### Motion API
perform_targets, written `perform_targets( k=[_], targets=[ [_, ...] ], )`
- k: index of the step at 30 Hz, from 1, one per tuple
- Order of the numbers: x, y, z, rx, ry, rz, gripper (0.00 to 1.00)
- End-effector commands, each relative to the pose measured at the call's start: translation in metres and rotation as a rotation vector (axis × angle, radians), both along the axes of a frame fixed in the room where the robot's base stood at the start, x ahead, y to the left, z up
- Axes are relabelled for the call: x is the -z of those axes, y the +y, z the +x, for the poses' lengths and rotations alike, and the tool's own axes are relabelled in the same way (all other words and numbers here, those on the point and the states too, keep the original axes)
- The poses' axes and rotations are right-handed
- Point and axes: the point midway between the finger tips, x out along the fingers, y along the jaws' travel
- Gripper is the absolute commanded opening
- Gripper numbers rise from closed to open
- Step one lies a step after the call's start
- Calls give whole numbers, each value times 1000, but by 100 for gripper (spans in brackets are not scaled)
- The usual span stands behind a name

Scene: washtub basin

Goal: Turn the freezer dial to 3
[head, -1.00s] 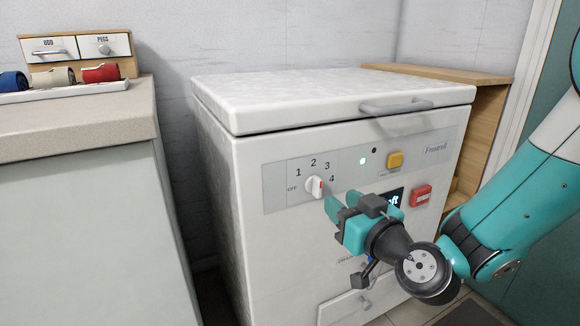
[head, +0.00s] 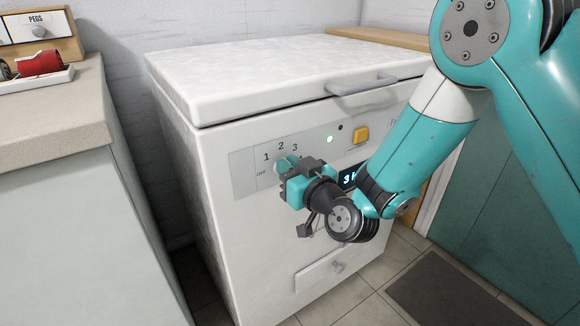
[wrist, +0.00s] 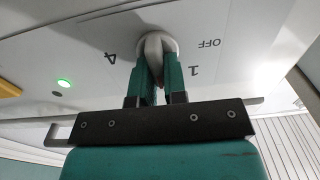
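The white freezer dial (wrist: 152,44) is on the front panel of the white freezer (head: 215,185). In the wrist view my gripper's (wrist: 159,72) two teal fingers lie close on both sides of the dial's raised ridge and appear shut on it. A bit of red on the ridge shows between them, on the side between 1 and 4. The exact setting cannot be read; 2 and 3 are hidden in that view. In the head view my gripper (head: 285,166) covers the dial and the 4, while 1, 2 and 3 show above.
A green light (head: 330,139) and a yellow button (head: 361,135) sit right of the numbers. A display is partly hidden by my arm. The lid with its handle (head: 362,85) is closed above. A counter (head: 60,125) with a tray of rolls stands left.

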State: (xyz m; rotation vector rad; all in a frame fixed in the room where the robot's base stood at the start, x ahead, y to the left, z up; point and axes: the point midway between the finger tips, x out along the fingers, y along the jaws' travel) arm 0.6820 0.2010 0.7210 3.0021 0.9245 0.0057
Motion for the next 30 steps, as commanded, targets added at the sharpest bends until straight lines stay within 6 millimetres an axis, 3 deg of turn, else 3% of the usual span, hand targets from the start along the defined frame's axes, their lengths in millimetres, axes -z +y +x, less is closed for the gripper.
perform_targets(
  k=[14, 30],
  targets=[
    [2, -2, 0, 0, 51, 64, 0],
    [5, -7, 2, 1, 293, 411, 0]
  ],
)
